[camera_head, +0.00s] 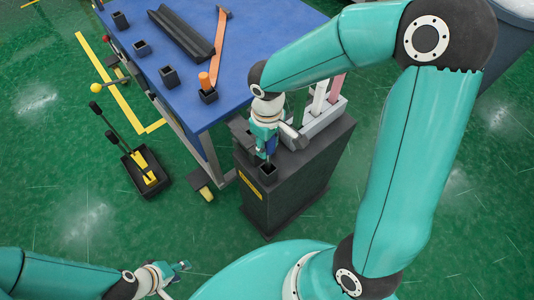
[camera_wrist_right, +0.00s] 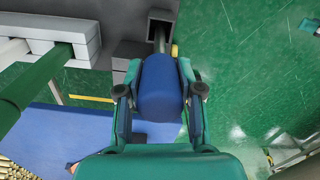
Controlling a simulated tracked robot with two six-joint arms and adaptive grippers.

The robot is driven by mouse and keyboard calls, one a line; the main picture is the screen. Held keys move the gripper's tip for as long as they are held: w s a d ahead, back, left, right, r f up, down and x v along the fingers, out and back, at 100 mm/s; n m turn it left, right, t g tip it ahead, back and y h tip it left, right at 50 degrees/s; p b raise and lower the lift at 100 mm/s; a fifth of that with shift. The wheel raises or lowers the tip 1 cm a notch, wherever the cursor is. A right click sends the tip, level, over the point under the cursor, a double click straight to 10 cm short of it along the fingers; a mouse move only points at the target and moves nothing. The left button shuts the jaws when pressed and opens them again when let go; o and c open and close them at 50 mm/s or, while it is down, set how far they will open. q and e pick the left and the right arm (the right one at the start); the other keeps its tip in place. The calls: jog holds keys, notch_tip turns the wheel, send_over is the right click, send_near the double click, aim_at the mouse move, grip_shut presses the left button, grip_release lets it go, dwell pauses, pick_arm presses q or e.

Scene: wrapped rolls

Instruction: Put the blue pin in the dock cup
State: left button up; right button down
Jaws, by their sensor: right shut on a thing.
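My right gripper (camera_head: 268,150) is shut on the blue pin (camera_wrist_right: 162,92), seen between its two fingers in the right wrist view. In the head view the blue pin (camera_head: 271,145) is partly hidden by the gripper. A dark square cup (camera_head: 268,171), apparently the dock cup, stands on the dark cabinet directly below the pin. In the right wrist view the pin's thin grey end reaches to the opening of this cup (camera_wrist_right: 162,15). I cannot tell how far in it is. My left gripper (camera_head: 182,274) is low at the left, away from everything; its finger gap is unclear.
The dark cabinet (camera_head: 258,205) also carries a grey rack (camera_head: 326,120) with pale and pink bars. The blue table (camera_head: 180,40) holds several dark cups, one with an orange pin (camera_head: 205,80), and a black trough (camera_head: 183,35). A black lever box (camera_head: 145,172) stands on the floor.

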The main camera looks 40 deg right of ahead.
jog(key=shift+f+b, duration=0.3)
jog(key=shift+f, duration=2.05)
jog(key=shift+f, duration=0.2)
jog(key=c, duration=0.7)
grip_release()
jog(key=shift+c, duration=0.2)
jog(key=shift+r, duration=0.15)
jog(key=shift+r, duration=0.25)
notch_tip(320, 180, up, 12)
jog(key=shift+f+p, duration=0.2)
jog(key=shift+p, duration=0.55)
